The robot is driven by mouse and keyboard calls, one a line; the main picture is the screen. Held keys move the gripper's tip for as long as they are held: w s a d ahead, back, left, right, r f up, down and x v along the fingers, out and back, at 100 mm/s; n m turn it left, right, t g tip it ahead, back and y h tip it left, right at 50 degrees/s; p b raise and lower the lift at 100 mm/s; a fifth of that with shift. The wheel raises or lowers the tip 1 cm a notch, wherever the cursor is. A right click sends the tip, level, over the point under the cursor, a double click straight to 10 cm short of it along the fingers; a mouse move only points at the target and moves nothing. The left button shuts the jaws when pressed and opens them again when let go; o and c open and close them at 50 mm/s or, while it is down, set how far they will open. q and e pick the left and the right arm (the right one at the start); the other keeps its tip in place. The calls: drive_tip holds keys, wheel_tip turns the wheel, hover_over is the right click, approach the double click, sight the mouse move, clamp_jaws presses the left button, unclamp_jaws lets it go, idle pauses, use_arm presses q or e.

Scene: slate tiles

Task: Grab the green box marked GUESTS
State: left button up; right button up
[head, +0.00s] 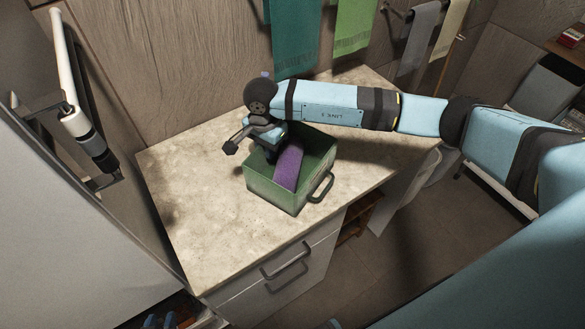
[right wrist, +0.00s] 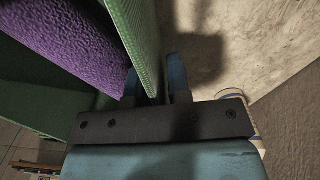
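The green box (head: 262,187) stands open-topped on the stone counter, with a dark handle on its right side. No GUESTS lettering shows on the sides I see. A rolled purple towel (head: 288,165) leans inside it. My right gripper (head: 268,158) is at the box's back left wall, pointing down. In the right wrist view its fingers (right wrist: 154,75) stand on either side of the green wall (right wrist: 138,35), with a gap on the outer side. The purple towel (right wrist: 75,40) is beside the inner finger. Two blue tips at the bottom edge look like my left gripper (head: 160,321), spread apart.
The stone counter (head: 205,220) is bare to the left and front of the box. Green towels (head: 297,40) hang on the wall behind. A drawer with a dark handle (head: 287,262) is below the counter's front edge. A white panel fills the left.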

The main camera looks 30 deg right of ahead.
use_arm(q)
drive_tip(key=shift+f, duration=0.35)
use_arm(e)
drive_tip(key=shift+c, duration=0.2)
clamp_jaws()
use_arm(q)
drive_tip(key=shift+r, duration=0.1)
